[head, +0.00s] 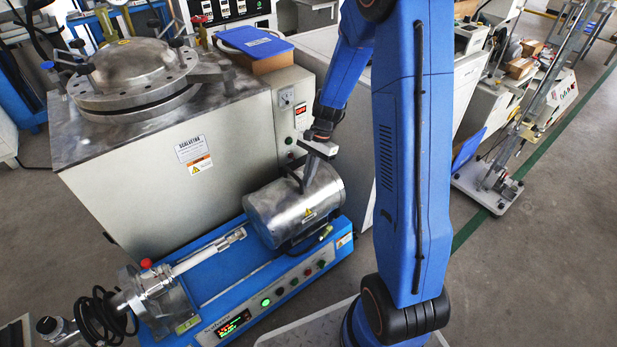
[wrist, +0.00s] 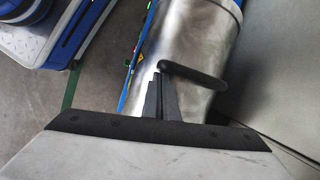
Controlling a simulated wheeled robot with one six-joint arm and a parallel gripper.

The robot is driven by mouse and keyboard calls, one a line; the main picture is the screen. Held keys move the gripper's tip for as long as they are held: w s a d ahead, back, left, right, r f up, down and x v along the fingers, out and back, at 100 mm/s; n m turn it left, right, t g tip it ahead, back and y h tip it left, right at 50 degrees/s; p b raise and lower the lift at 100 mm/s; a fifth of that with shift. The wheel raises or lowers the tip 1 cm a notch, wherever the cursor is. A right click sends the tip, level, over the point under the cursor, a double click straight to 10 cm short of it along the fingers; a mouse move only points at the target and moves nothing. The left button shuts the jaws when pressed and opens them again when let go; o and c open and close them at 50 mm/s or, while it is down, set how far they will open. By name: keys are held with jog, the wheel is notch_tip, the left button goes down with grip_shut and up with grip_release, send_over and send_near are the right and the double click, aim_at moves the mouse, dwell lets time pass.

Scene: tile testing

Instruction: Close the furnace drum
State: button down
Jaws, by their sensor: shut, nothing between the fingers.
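The furnace drum (head: 297,206) is a shiny metal cylinder on the right part of a blue bench unit (head: 222,268). It has a dark handle on top, which shows in the wrist view (wrist: 194,76). The drum's metal surface fills the upper middle of the wrist view (wrist: 195,40). My gripper (head: 304,184) is at the drum's top beside the handle. In the wrist view its two fingers (wrist: 160,82) are together, with their tips at the handle's left end. I cannot tell whether they touch it. How far the drum is closed is unclear.
A large metal-topped vessel cabinet (head: 150,160) stands right behind the bench unit. A control panel with lit buttons (head: 265,303) lines the front.

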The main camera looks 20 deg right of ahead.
jog(key=s+a, duration=0.3)
jog(key=a, duration=1)
jog(key=s+a, duration=0.4)
jog(key=a, duration=0.9)
jog(key=shift+a, duration=0.3)
jog(key=shift+s+a, duration=0.1)
jog(key=d+r+n+t, duration=0.2)
jog(key=d+r+n, duration=0.1)
jog(key=d+r, duration=1.15)
jog(key=s+d+r+n+t+h, duration=0.2)
jog(key=s+d+r+n, duration=0.3)
jog(key=s, duration=0.5)
jog(key=s+d+r+n+t+h, duration=0.2)
jog(key=s+d+r+n, duration=0.2)
jog(key=s+d+r, duration=0.3)
jog(key=s+d, duration=0.1)
jog(key=s, duration=0.2)
jog(key=shift+s+d+n+t, duration=0.35)
jog(key=shift+s+n+t, duration=0.05)
